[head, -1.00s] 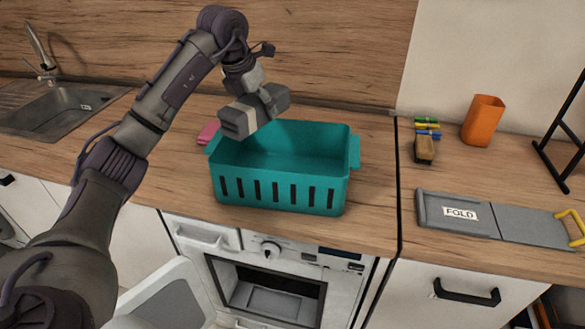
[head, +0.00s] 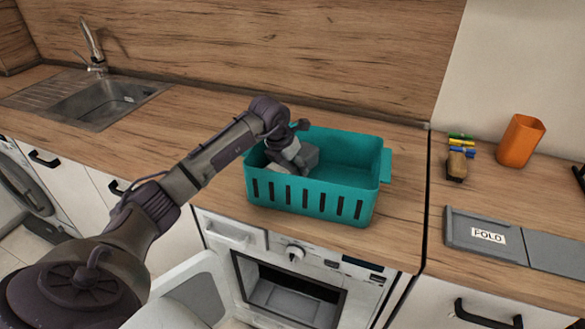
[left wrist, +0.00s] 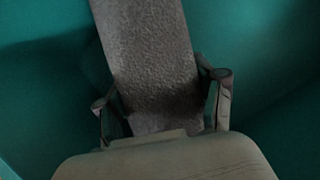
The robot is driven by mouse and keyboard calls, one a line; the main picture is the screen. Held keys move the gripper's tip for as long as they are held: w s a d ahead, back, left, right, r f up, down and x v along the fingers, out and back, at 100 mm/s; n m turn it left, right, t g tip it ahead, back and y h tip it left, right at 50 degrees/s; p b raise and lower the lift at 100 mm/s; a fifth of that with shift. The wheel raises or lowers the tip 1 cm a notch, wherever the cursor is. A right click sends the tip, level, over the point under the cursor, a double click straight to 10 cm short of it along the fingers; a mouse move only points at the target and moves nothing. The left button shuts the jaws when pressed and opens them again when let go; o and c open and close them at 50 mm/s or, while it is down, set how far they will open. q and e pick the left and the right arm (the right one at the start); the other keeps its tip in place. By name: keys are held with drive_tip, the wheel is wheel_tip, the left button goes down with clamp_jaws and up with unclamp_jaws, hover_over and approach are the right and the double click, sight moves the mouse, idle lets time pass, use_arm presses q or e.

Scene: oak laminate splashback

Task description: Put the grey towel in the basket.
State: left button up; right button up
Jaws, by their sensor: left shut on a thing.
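The grey towel (left wrist: 148,55) is between the two fingers of my left gripper (left wrist: 162,92) in the left wrist view, with teal basket wall around it. The teal basket (head: 315,205) stands on the wooden counter, upright, with slots along its front. In the head view my left gripper (head: 293,158) reaches down into the left part of the basket, shut on the towel. The lower part of the towel is hidden by the front wall, so I cannot tell whether it touches the basket's floor. My right gripper is not in view.
A sink (head: 95,100) with a tap is at the left. An orange cup (head: 520,141), a brush (head: 456,165), coloured pegs (head: 461,146) and a grey folding board (head: 488,237) are on the right counter. An open appliance (head: 290,290) is below the basket.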

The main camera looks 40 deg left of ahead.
use_arm(q)
drive_tip(key=shift+f, duration=0.85)
drive_tip(key=o, duration=1.3)
drive_tip(key=shift+f, duration=0.1)
drive_tip(key=shift+r, duration=0.25)
drive_tip(key=shift+s+r, duration=0.1)
drive_tip(key=shift+r, duration=0.2)
drive_tip(key=b+v, duration=0.1)
drive_tip(key=v, duration=1)
drive_tip(key=shift+r+b, duration=0.15)
drive_tip(key=shift+b, duration=0.15)
